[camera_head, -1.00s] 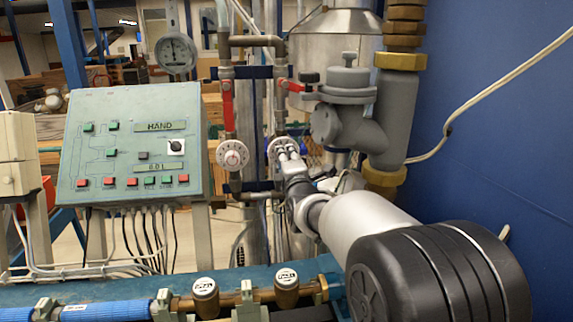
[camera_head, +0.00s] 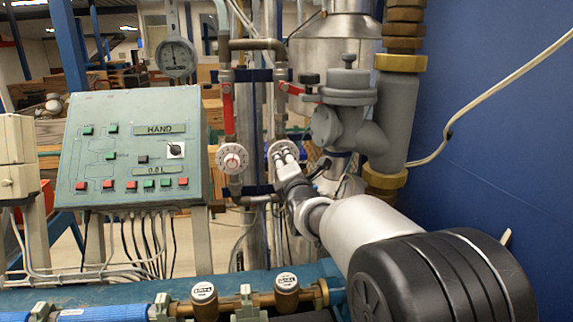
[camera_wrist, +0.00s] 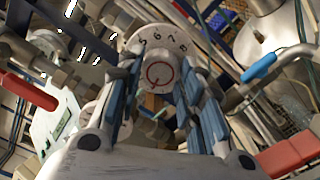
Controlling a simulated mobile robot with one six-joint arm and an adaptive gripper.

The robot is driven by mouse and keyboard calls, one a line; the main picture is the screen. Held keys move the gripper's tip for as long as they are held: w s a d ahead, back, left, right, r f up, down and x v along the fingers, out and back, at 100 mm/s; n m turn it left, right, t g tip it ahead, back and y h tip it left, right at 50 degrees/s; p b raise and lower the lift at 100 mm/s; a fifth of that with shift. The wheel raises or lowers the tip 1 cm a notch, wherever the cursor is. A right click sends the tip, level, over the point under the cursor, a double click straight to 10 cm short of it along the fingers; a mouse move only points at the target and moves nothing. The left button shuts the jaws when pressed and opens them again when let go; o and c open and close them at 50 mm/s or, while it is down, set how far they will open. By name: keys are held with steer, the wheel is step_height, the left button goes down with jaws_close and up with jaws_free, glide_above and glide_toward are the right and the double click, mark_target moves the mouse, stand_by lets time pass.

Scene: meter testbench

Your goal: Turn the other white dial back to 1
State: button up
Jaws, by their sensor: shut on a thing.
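Two white round dials sit side by side on the pipes in the head view. The left white dial (camera_head: 232,158) is free, with nothing touching it. The right white dial (camera_head: 281,148) is partly hidden behind my gripper (camera_head: 285,158). In the wrist view, the right dial (camera_wrist: 160,42) shows numbers around its rim and a red mark on its centre knob (camera_wrist: 160,73). The fingers of my gripper (camera_wrist: 161,90) stand on either side of this knob and are shut on it. The number at the dial's pointer cannot be read clearly.
A green control panel (camera_head: 130,150) stands at left. Red-handled valves (camera_head: 228,108) sit above the dials, and a grey valve body (camera_head: 350,110) stands close on the right. A blue wall (camera_head: 500,150) bounds the right side. Brass-fitted pipes run along the front.

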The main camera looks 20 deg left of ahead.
steer(key=o, duration=1.1)
steer(key=shift+c, duration=0.2)
steer(key=shift+s, duration=0.1)
steer(key=v, duration=1.2)
